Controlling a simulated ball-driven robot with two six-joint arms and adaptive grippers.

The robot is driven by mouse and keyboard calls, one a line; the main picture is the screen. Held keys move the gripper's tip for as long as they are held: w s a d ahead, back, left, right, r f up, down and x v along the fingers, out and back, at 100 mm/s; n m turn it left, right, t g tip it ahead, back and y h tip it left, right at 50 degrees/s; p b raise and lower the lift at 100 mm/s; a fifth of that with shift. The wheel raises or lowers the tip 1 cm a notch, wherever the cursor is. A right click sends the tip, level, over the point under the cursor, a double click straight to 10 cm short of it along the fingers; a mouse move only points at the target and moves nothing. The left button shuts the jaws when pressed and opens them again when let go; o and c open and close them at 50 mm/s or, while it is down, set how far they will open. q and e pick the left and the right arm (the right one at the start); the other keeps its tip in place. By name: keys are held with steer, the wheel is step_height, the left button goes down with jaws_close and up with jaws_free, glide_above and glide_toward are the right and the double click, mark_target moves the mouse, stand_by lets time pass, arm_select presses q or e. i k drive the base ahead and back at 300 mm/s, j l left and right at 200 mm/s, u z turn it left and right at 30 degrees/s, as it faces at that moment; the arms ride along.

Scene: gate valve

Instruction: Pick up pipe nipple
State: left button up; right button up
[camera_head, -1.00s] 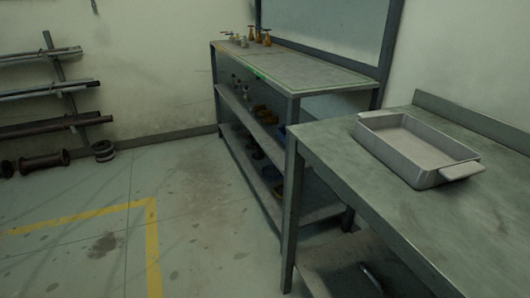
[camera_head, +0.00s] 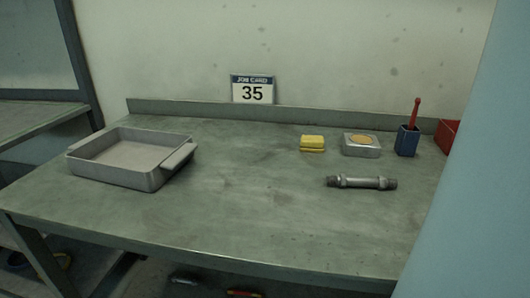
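The pipe nipple (camera_head: 361,183) is a short grey metal pipe with darker threaded ends. It lies on its side on the right part of the green-grey workbench (camera_head: 240,215), roughly parallel to the front edge. Nothing touches it. Neither of my grippers shows in the head view.
A grey tray (camera_head: 125,178) sits on the bench at left. Behind the nipple stand a yellow block (camera_head: 312,143), a metal tin (camera_head: 361,150), a blue holder (camera_head: 407,143) with a red-handled tool and a red bin (camera_head: 447,135). The bench middle is clear.

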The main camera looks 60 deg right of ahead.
mark_target(380, 182)
steer(key=z, duration=2.5)
